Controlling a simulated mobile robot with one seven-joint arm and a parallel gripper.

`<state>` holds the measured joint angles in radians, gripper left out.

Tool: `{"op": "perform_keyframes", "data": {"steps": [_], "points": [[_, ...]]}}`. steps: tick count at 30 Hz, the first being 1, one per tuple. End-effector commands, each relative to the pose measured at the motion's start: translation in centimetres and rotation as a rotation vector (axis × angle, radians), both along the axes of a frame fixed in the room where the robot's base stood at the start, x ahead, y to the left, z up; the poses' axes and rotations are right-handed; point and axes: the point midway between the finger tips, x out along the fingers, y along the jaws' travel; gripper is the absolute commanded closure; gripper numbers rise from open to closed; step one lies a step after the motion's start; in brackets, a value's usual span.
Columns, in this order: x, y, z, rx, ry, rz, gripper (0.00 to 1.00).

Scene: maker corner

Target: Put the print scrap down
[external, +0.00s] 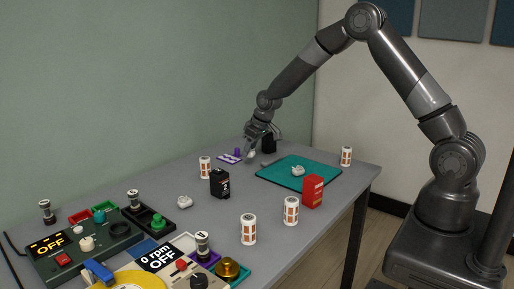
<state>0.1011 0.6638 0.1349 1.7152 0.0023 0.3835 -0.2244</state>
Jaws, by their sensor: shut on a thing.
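My gripper (252,148) is shut at the far part of the grey table, pointing down, low over the surface. A small pale thing, the print scrap (250,156), shows at its fingertips; it is mostly hidden and too small to make out well. I cannot tell whether it touches the table. Two similar whitish lumps lie elsewhere: one (184,202) on the bare table at the left, and one (297,170) on the green mat (270,174).
A purple item (237,152) and a purple-white flat piece (229,159) lie left of my gripper, a black box (269,143) right of it. A black container (220,183), a red box (313,192) and several orange-white cylinders stand around. Control boxes (85,242) fill the near left.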

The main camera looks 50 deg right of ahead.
Motion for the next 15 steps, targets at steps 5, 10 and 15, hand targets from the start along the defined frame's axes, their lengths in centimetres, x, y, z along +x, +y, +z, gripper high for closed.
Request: {"op": "perform_keyframes", "data": {"steps": [5,10,15], "points": [[-1.8,-3.5,2.5,0.001,-0.003,-0.002,0.91],[-3.0,-5.7,3.9,0.001,-0.001,-0.001,0.91],[-3.7,-7.0,4.7,0.001,-0.001,-0.002,0.91]]}}
